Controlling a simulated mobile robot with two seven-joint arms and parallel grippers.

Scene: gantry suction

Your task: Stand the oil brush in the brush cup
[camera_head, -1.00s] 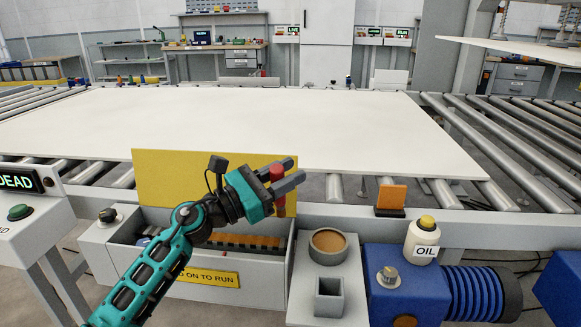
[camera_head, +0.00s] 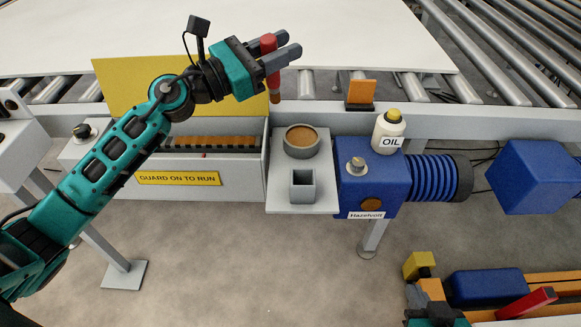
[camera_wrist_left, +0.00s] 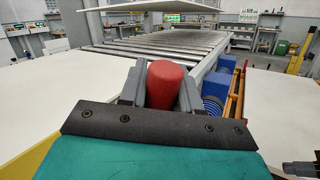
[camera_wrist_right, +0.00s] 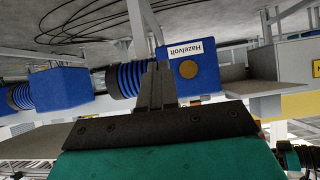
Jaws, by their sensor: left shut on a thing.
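The oil brush (camera_head: 268,44) has a red handle and a brown tip and hangs roughly upright. My left gripper (camera_head: 284,58) is shut on it, above the conveyor's near edge and behind the small shelf. The red handle end also shows between the fingers in the left wrist view (camera_wrist_left: 164,84). The brush cup (camera_head: 302,188), a square grey open holder, stands on the shelf's front part and looks empty. A round grey pot (camera_head: 302,147) with brown contents stands behind it. My right gripper (camera_wrist_right: 157,85) has its fingers together and empty in the right wrist view.
A white OIL bottle (camera_head: 388,132) stands on the blue Hazelvolt unit (camera_head: 371,178), right of the shelf (camera_head: 326,205). An orange block (camera_head: 360,93) sits on the conveyor edge. A yellow guard panel (camera_head: 175,88) stands left, behind the grey box. A large white board (camera_head: 200,30) covers the rollers.

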